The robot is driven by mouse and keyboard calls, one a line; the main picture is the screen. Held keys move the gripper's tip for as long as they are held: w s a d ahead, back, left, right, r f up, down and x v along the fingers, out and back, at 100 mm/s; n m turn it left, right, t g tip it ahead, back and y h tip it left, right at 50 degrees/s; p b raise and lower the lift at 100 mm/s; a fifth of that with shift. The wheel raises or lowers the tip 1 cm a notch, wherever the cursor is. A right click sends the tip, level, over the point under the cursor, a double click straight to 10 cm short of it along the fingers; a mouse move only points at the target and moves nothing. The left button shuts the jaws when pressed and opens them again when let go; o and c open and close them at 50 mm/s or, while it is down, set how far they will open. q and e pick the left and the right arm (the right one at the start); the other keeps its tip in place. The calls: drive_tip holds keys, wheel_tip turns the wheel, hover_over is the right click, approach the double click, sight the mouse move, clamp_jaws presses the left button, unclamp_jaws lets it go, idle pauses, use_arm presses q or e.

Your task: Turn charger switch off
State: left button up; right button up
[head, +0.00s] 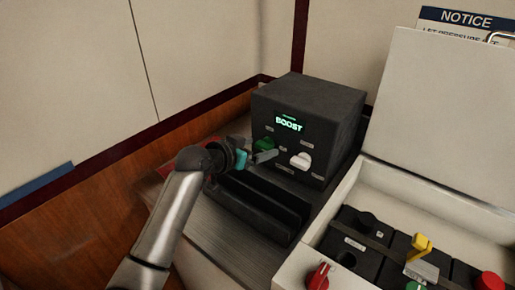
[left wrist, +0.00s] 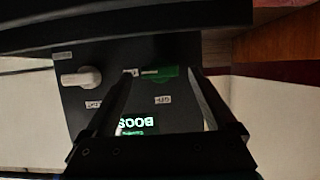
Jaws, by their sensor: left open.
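The charger is a black box (head: 308,118) with a lit green BOOST display (head: 289,124) on its front. Below the display is a green switch (head: 264,144), partly covered by my gripper; to its right is a white knob (head: 301,160). My left gripper (head: 262,156) is open in front of the green switch. In the left wrist view the box appears upside down; the green switch (left wrist: 163,73) lies between the two open fingers (left wrist: 160,78), and the white knob (left wrist: 80,77) is outside them to the left. I cannot tell whether a finger touches the switch. My right gripper is out of view.
A black ridged tray (head: 258,207) lies in front of the charger. At right, an open white box (head: 340,215) holds black units with a red knob (head: 318,275), a yellow lever (head: 420,245) and other controls. Its raised lid (head: 445,130) stands close to the charger's right side.

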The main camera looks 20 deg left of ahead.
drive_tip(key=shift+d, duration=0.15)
use_arm(q)
drive_tip(key=shift+c, duration=1.4)
drive_tip(key=c, duration=1.1)
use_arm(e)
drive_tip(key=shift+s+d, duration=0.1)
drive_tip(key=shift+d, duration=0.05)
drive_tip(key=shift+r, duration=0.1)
